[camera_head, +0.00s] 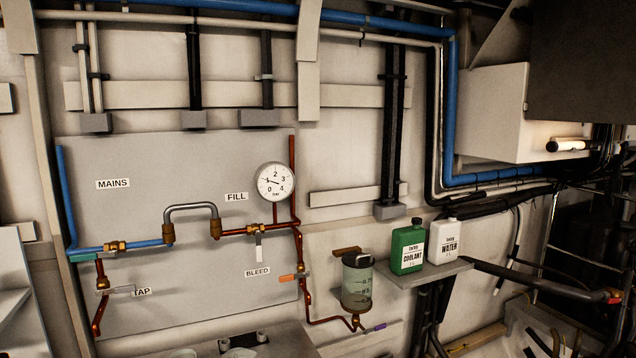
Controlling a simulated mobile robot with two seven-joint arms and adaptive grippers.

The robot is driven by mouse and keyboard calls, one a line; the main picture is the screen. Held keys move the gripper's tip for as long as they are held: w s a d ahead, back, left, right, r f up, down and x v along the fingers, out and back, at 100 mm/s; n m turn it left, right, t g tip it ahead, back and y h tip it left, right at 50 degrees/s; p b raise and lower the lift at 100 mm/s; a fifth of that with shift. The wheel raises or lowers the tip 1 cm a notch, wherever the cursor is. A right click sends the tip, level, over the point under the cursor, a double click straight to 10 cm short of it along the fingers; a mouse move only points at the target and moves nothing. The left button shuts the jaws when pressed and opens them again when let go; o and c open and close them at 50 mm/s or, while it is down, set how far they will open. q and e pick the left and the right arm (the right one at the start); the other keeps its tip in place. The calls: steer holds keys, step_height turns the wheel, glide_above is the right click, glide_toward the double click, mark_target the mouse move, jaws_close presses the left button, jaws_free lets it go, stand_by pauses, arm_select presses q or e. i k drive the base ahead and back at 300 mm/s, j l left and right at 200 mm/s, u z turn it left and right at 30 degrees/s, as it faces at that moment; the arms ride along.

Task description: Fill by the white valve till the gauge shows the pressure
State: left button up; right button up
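The white valve handle (259,247) hangs straight down, across the copper pipe, from a brass valve body (255,229) below the FILL label (236,197). The round white pressure gauge (276,182) is above it, with a scale from 0 to 4. Its dark needle points left, close to the 1. A grey loop hose (190,208) joins the blue mains pipe side to the copper fill side through two brass couplings. Neither of my grippers shows in the head view.
An orange-handled valve (288,278) is by the BLEED label (257,272). A clear vessel (357,287) with a purple-handled valve (375,328) stands lower right. Green coolant (407,249) and white water (443,241) bottles stand on a small shelf. The tap valve (103,283) is lower left.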

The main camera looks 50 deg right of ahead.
mark_target(260, 257)
steer(key=z, duration=1.35)
steer(key=i+j, duration=0.25)
steer(key=i, duration=0.2)
